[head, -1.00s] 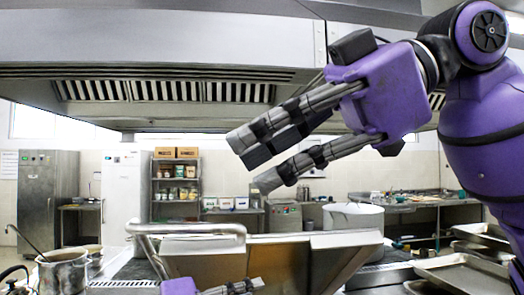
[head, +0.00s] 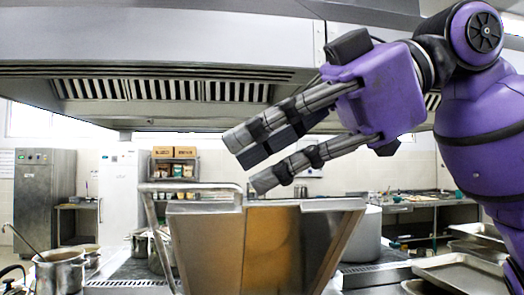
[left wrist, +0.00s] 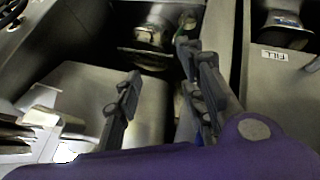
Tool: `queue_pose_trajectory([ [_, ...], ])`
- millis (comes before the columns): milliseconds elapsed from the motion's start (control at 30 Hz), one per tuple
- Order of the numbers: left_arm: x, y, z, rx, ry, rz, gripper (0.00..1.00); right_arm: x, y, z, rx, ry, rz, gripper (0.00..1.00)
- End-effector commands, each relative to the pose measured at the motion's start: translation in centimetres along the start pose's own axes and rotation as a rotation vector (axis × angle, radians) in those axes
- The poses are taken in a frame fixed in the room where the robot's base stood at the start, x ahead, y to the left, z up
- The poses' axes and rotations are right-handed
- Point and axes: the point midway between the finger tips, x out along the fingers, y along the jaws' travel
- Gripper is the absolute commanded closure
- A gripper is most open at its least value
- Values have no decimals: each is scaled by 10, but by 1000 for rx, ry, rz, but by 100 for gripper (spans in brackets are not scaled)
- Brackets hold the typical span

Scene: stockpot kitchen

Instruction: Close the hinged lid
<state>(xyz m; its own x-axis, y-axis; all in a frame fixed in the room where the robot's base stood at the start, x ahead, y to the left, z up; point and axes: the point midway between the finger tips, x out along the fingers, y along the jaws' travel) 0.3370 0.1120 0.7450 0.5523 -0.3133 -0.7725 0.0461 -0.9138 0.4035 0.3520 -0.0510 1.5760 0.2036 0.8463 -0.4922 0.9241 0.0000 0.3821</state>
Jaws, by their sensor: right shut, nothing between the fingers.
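The hinged lid (head: 205,245), a broad steel panel with a tan reflective middle, stands steeply raised in the head view. Its bent tubular handle (head: 200,187) sticks out at the upper left. My right gripper (head: 251,161) is shut and empty, above the lid's top edge and apart from it in the picture. My left gripper is out of the head view. In the left wrist view my left gripper (left wrist: 162,66) has its fingers spread, with nothing seen held between them, among steel surfaces. Whether it touches the lid I cannot tell. The lid's hinge is hidden.
A large pot (head: 362,236) stands right behind the lid. A steel pot with a ladle (head: 60,272) stands at the lower left. Empty trays (head: 462,272) lie at the lower right. A hood (head: 160,60) hangs overhead. A "FILL" label (left wrist: 275,54) shows in the left wrist view.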

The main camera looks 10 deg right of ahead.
Motion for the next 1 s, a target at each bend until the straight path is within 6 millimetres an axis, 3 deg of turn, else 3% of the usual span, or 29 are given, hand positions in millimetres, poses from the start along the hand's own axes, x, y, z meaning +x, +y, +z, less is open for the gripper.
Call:
queue_pose_trajectory([
  [33,-8,-20,18,32,32,-50,63,0,0,0,0,0,0,100],
  [100,-19,-41,34,98,79,-109,63,0,0,0,0,0,0,100],
  [300,-50,-77,65,257,159,-227,63,0,0,0,0,0,0,100],
  [500,-63,-87,75,323,180,-266,63,1,0,1,-2,0,1,100],
  [1000,-62,-89,78,323,176,-269,63,4,0,8,-12,0,8,100],
])
